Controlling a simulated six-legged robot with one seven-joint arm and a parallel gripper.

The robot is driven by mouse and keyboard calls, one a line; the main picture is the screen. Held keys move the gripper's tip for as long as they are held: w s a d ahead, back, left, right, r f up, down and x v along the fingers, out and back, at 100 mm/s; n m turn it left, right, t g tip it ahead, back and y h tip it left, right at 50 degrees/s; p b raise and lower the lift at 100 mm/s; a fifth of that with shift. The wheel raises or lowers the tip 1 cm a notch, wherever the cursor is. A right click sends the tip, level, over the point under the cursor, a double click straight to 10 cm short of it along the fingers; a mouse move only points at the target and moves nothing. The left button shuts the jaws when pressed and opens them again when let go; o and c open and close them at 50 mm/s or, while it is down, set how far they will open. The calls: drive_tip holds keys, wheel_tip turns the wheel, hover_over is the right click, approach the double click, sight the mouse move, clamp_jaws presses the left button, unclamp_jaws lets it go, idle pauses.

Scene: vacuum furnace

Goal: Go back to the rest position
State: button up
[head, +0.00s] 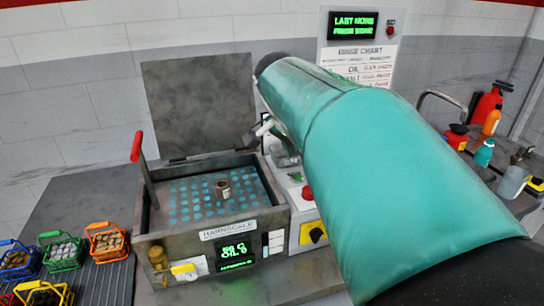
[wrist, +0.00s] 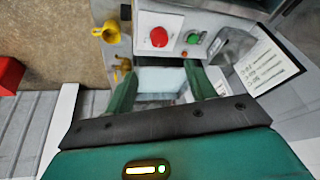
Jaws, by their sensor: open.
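My gripper (wrist: 163,82) shows in the wrist view with its two green fingers apart and nothing between them. A pale box-like surface lies beyond the gap. Just past the fingers is a panel with a red button (wrist: 159,37) and a green switch (wrist: 193,38). In the head view my teal arm reaches up across the middle and right, hiding most of the gripper and part of the machine behind it.
A grey furnace-like tank (head: 210,225) stands open, its lid (head: 203,105) raised, with a small brown cylinder (head: 223,189) on its perforated blue plate. Small colored baskets (head: 107,242) sit at the left. A red extinguisher-like bottle (head: 487,104) and other bottles stand at the right.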

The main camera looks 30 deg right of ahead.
drive_tip(key=shift+a+r, duration=0.15)
drive_tip(key=shift+r, duration=0.15)
drive_tip(key=s+a+f+n+t+y, duration=0.1)
drive_tip(key=s+a+f+n, duration=0.2)
drive_tip(key=a+n, duration=0.2)
drive_tip(key=s+a+f+n+t+y, duration=0.2)
drive_tip(key=a+n, duration=0.4)
drive_tip(key=a, duration=0.3)
drive_tip(key=s+a+f+n+t+y, duration=0.1)
drive_tip(key=s+a+f+n, duration=0.3)
drive_tip(key=a, duration=0.3)
drive_tip(key=shift+s+a+f+n, duration=0.25)
drive_tip(key=shift+f+n, duration=0.25)
drive_tip(key=shift+n, duration=0.3)
